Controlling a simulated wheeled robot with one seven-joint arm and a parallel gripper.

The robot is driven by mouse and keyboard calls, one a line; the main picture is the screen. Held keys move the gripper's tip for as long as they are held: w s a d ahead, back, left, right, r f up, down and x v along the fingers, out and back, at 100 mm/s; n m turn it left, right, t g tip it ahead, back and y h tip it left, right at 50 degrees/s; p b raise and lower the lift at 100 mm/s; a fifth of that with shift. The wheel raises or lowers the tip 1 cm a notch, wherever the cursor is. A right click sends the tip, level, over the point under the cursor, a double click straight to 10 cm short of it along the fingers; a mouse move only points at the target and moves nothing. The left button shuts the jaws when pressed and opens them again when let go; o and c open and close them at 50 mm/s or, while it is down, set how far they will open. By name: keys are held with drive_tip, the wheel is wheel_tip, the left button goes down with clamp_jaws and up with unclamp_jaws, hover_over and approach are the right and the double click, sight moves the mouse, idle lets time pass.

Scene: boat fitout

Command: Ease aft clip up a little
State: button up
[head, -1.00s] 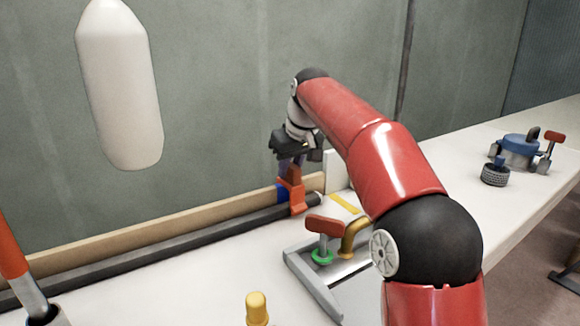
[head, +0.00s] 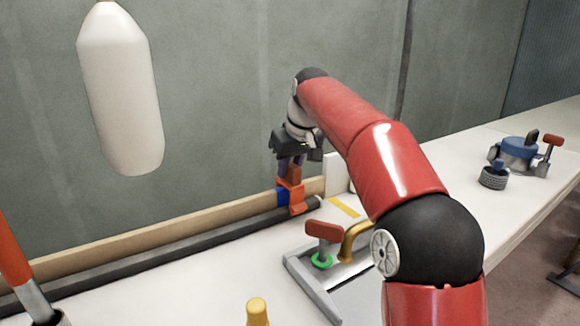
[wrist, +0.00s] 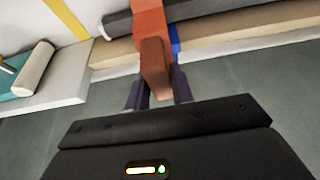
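The orange clip (head: 291,197) sits on the dark hose (head: 190,236) near its right end, against the wooden batten (head: 140,232). A blue part (head: 282,196) shows on its left side. In the wrist view, the clip (wrist: 150,20) crosses the hose and its brown tab (wrist: 155,68) points toward me. My gripper (head: 291,161) is above the clip, with its two dark fingers (wrist: 159,94) on either side of the tab, apparently shut on it. The exact contact is partly hidden by the tab. Whether this is the aft clip cannot be read from any label.
A red-handled valve (head: 323,230) and a brass elbow (head: 354,240) stand on a grey frame close right of the clip. A white block (head: 335,172) stands behind the hose end. A white fender (head: 122,95) hangs at the left.

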drive_tip(key=o, duration=0.4)
drive_tip(key=shift+o, duration=0.2)
